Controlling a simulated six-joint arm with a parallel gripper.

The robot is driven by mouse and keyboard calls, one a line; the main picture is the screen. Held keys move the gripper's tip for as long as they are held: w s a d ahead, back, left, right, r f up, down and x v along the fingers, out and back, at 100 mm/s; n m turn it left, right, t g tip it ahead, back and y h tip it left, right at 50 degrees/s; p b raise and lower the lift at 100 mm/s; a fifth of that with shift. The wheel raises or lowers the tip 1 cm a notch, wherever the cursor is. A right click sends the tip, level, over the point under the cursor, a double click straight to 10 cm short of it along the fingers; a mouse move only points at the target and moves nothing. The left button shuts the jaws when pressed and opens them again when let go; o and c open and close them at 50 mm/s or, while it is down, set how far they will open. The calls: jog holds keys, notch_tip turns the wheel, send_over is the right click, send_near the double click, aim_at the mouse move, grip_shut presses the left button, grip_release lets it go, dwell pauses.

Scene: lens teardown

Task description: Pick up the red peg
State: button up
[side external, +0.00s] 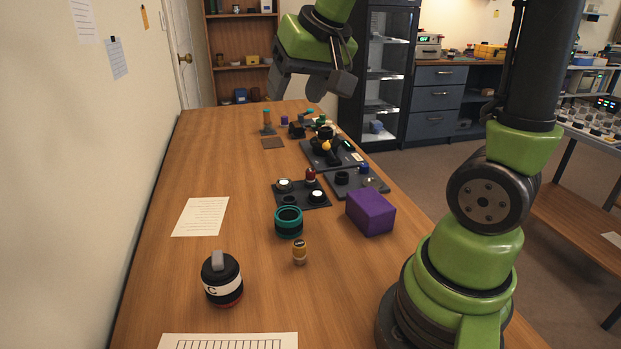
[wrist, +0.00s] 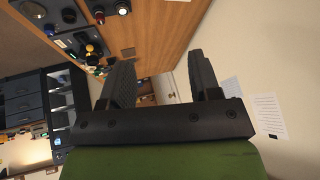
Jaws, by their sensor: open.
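A small red peg (side external: 311,174) with a rounded top stands at the far right corner of a dark plate (side external: 301,204) on the wooden table, in the side view. The plate also holds white-topped round parts (side external: 317,195). My gripper (side external: 305,84) is high above the far part of the table, well away from the peg. Its jaws are apart, with nothing between them. In the wrist view my gripper (wrist: 161,75) also shows two separated dark fingers.
A purple block (side external: 370,212), a teal-rimmed ring (side external: 288,222), a small amber bottle (side external: 299,252) and a black labelled jar (side external: 221,279) stand nearer. Another dark plate (side external: 372,186) lies right of the peg. The table's left side is mostly clear, apart from a paper sheet (side external: 201,216).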

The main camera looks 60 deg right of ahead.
jog(key=w+d+f+m+g+h, duration=0.1)
jog(key=w+d+f+g, duration=0.1)
jog(key=w+d+f, duration=0.55)
jog(key=m+h, duration=0.1)
send_near(310, 170)
jog(key=shift+g, duration=0.4)
jog(key=x, duration=0.4)
jog(key=shift+w+d+f, duration=0.15)
jog(key=shift+d+f, duration=0.05)
jog(key=shift+x, duration=2.8)
jog(key=shift+w+a, duration=0.1)
jog(key=shift+w, duration=0.1)
jog(key=c, duration=1)
